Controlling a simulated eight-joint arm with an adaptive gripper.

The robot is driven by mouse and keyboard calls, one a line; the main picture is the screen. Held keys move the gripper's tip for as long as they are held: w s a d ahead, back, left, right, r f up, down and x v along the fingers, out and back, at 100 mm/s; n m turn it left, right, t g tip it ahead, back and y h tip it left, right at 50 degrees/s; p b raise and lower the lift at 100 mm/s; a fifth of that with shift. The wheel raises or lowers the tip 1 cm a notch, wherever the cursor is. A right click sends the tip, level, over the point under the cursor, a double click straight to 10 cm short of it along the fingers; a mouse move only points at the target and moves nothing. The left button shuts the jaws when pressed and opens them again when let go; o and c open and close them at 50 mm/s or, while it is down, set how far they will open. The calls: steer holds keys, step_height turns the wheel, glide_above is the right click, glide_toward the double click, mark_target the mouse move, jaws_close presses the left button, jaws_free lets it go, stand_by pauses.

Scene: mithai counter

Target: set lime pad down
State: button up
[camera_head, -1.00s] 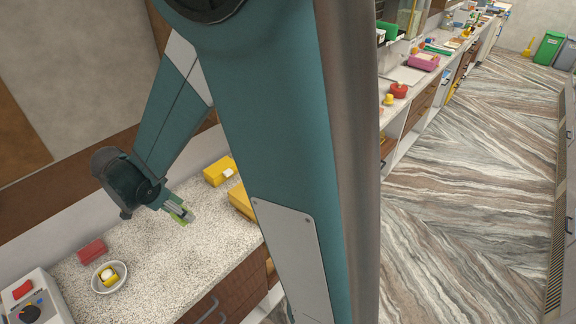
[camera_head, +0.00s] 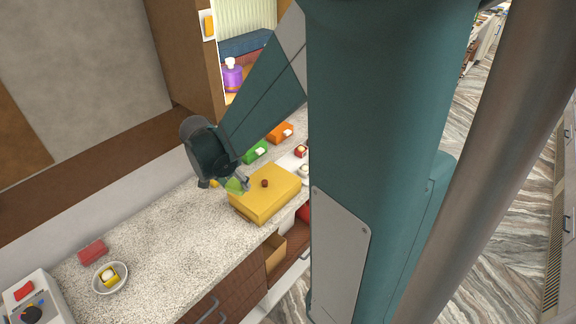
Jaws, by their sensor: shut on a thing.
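The lime pad (camera_head: 235,186) is a small yellow-green piece at the end of my gripper (camera_head: 243,184), at the left end of a large yellow box (camera_head: 262,204) on the speckled counter. My gripper is shut on the pad. The pad appears over or just beside the box's left edge; I cannot tell whether it touches the box. A small dark brown round thing (camera_head: 264,183) sits on the box top, right of my gripper.
Green (camera_head: 255,151) and orange (camera_head: 281,132) packs lie behind the box. A white bowl (camera_head: 110,277), a red block (camera_head: 92,252) and a scale-like device (camera_head: 30,299) stand at the left. The counter (camera_head: 170,240) between is clear. A drawer (camera_head: 276,253) below stands open.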

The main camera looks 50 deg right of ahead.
steer(key=s+d+r+n, duration=0.1)
steer(key=s+d, duration=0.4)
steer(key=d, duration=0.3)
steer(key=shift+s+d+r, duration=0.15)
steer(key=shift+d+r, duration=0.05)
steer(key=shift+d, duration=0.15)
steer(key=shift+t, duration=0.3)
steer(key=shift+w+d+f+t+h, duration=0.3)
steer(key=shift+d+h, duration=0.2)
steer(key=shift+d, duration=0.3)
steer(key=shift+w+d+f+t+h, duration=0.15)
steer(key=shift+w+d+f+h, duration=0.3)
steer(key=shift+d, duration=0.3)
steer(key=shift+w+d+f+t+h, duration=0.2)
steer(key=shift+d+f+t+h, duration=0.1)
steer(key=shift+d+h, duration=0.4)
steer(key=w+d, duration=0.3)
steer(key=d, duration=0.4)
steer(key=w+d, duration=0.3)
steer(key=d, duration=0.5)
steer(key=f, duration=0.2)
steer(key=d+f, duration=0.1)
steer(key=f, duration=0.1)
steer(key=w+d+f, duration=0.1)
steer(key=f, duration=0.2)
steer(key=shift+f, duration=0.1)
steer(key=shift+d+f, duration=0.2)
steer(key=shift+f, duration=0.55)
steer(key=shift+w+f, duration=0.1)
